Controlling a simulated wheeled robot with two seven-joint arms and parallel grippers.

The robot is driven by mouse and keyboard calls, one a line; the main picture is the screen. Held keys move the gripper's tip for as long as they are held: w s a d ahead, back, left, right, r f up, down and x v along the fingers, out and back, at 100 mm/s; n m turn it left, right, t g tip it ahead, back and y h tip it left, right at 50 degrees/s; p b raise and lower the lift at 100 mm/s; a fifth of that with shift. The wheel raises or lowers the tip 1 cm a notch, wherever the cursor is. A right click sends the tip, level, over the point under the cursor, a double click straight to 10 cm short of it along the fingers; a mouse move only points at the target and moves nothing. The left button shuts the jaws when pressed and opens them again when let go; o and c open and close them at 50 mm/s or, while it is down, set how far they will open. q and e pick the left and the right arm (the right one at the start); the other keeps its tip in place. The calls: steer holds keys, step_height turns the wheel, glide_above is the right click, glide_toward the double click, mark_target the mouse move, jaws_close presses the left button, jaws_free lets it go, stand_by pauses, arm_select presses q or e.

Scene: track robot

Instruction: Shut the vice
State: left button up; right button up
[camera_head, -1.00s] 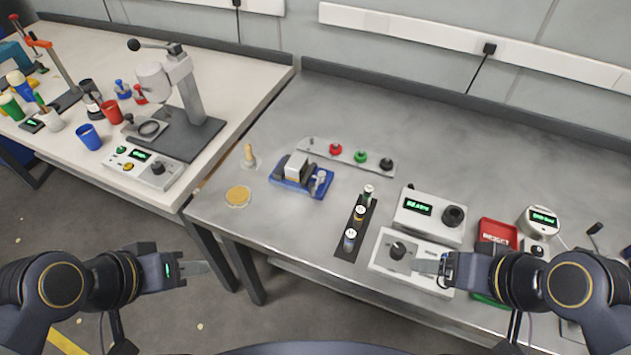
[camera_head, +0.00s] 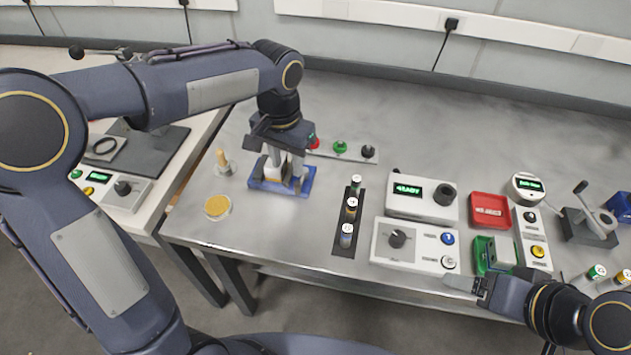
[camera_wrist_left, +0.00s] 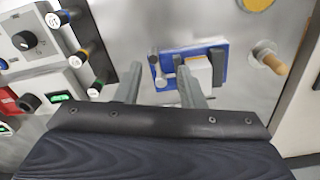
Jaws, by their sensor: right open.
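The vice has a blue base (camera_head: 262,185) and stands on the steel bench, left of centre in the head view. It also shows at the top of the left wrist view (camera_wrist_left: 219,66), with a pale block (camera_wrist_left: 202,72) between its parts and a grey screw end on its left. My left gripper (camera_head: 285,168) points down over the vice and partly hides it in the head view. In the wrist view its fingers are apart with nothing between them; one finger overlaps the vice, the other is over bare bench. My right gripper (camera_head: 466,286) is open and empty near the bench's front edge.
A wooden-handled tool (camera_head: 222,160) and a yellow disc (camera_head: 217,207) are left of the vice. A strip with coloured knobs (camera_head: 340,148) is behind it. A black rack (camera_head: 345,235) with several bottles is right of it. Bare bench is in front.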

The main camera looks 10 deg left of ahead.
mark_target(297, 183)
arm_select(q)
steer(key=shift+w+d+f, duration=0.4)
steer(key=shift+w+d, duration=0.1)
steer(key=shift+d, duration=0.1)
steer(key=shift+w+d+f, duration=0.1)
steer(key=shift+d+f, duration=0.05)
steer(key=shift+f, duration=0.1)
step_height(297, 183, down, 7)
steer(key=shift+f, duration=0.15)
jaws_close()
